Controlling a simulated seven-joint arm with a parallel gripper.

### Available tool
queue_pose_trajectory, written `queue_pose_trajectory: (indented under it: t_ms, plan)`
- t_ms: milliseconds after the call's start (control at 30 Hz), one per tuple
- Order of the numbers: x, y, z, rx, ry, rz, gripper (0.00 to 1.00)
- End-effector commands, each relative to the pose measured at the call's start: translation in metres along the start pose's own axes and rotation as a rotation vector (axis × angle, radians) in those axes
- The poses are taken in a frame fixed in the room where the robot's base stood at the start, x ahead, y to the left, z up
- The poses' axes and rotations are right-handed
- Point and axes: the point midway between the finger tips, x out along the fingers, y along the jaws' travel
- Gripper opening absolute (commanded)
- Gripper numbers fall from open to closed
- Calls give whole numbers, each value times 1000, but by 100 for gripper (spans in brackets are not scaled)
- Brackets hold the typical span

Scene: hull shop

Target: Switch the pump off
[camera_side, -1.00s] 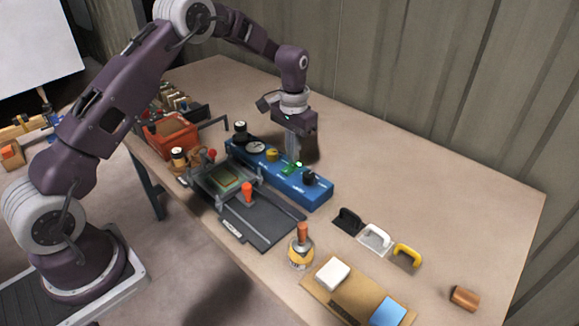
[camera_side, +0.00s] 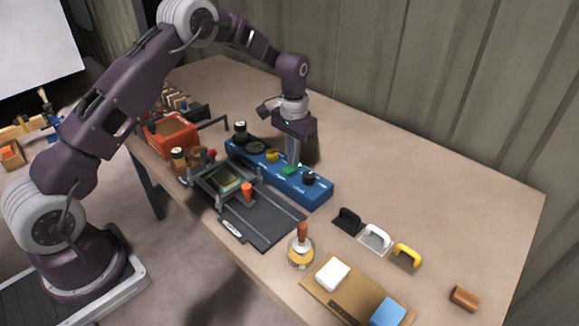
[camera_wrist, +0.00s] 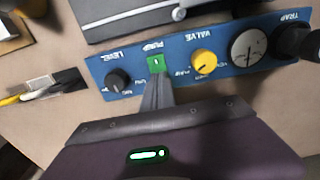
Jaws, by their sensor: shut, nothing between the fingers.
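The blue control panel (camera_side: 318,190) lies on the table, with its controls on top. The pump switch is a small green square rocker (camera_side: 290,170), between the yellow valve knob (camera_side: 272,155) and the black level knob (camera_side: 309,177). In the wrist view the green switch (camera_wrist: 156,62) sits under an upside-down PUMP label. My gripper (camera_side: 291,164) is shut and empty, pointing down at the switch's far edge. In the wrist view its fingertips (camera_wrist: 157,82) cover the area just below the green square. I cannot tell whether they touch it.
A dark tray with a frame (camera_side: 262,225) lies in front. Black, white and yellow handled tools (camera_side: 375,237) lie to the right. The table behind the panel is clear.

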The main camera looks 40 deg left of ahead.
Motion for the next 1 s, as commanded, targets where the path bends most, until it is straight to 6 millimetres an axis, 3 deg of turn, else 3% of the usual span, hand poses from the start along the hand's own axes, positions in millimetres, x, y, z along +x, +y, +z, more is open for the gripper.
queue_pose_trajectory:
  t_ms: [167, 733, 1000]
  plan:
    - [0, 0, 0, 0, -2, 0, 0]
    - [-59, 0, 0, 1, 1, -1, 0]
    - [-69, 0, 0, 0, -2, 0, 0]
